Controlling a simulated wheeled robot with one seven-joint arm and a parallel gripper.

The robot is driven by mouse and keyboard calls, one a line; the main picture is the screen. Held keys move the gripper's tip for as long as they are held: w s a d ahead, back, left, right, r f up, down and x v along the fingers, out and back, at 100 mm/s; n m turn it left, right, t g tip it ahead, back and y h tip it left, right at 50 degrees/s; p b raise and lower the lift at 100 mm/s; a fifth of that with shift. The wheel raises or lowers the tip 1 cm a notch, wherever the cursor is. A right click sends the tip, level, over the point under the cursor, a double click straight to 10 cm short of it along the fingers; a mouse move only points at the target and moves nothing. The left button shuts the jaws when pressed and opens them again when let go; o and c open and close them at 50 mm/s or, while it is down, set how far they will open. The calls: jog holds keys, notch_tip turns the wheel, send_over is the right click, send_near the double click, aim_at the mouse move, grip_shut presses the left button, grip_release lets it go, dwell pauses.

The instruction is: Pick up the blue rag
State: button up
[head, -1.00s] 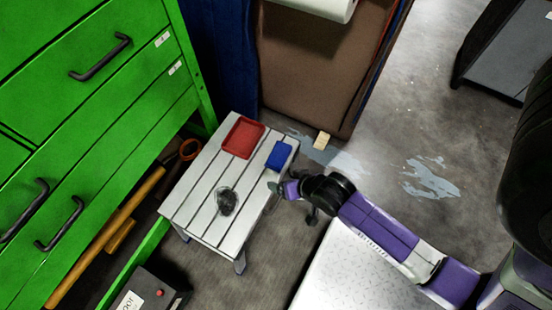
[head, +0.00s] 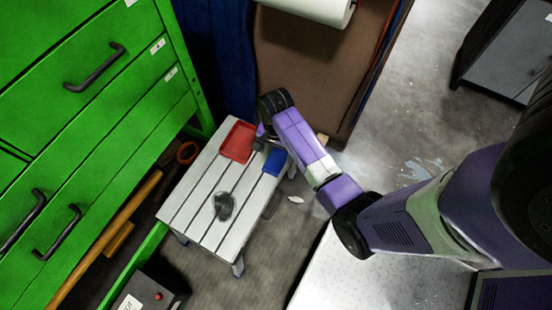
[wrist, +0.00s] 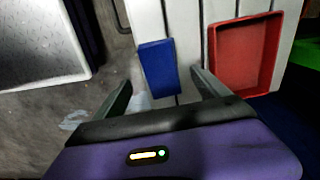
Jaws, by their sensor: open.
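The blue rag (head: 272,162) is a small folded block on the slatted grey-white stool (head: 208,205), near its far right edge. Part of it is hidden behind my arm in the head view. In the wrist view the blue rag (wrist: 159,67) lies ahead of and between the open fingers of my gripper (wrist: 160,84), nearer the left finger's line of sight. My gripper is open and empty, above the stool's far right part. In the head view its fingertips are mostly hidden by my wrist.
A red tray (head: 238,142) sits left of the rag, close to my gripper's right finger in the wrist view. A dark crumpled thing (head: 223,206) lies on the stool's near part. Green drawers (head: 90,130) stand left; a brown panel (head: 310,65) stands behind.

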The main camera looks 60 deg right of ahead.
aim_at(276, 159)
jog(key=f, duration=0.1)
jog(key=f+b, duration=0.1)
jog(key=f, duration=0.3)
jog(key=shift+w+d+b, duration=0.1)
jog(key=shift+d+b, duration=0.15)
jog(key=shift+b, duration=0.15)
jog(key=shift+c, duration=0.5)
jog(key=c, duration=1.4)
jog(key=shift+o, duration=0.2)
jog(key=shift+r, duration=0.15)
notch_tip(276, 159, up, 20)
jog(key=p, duration=0.6)
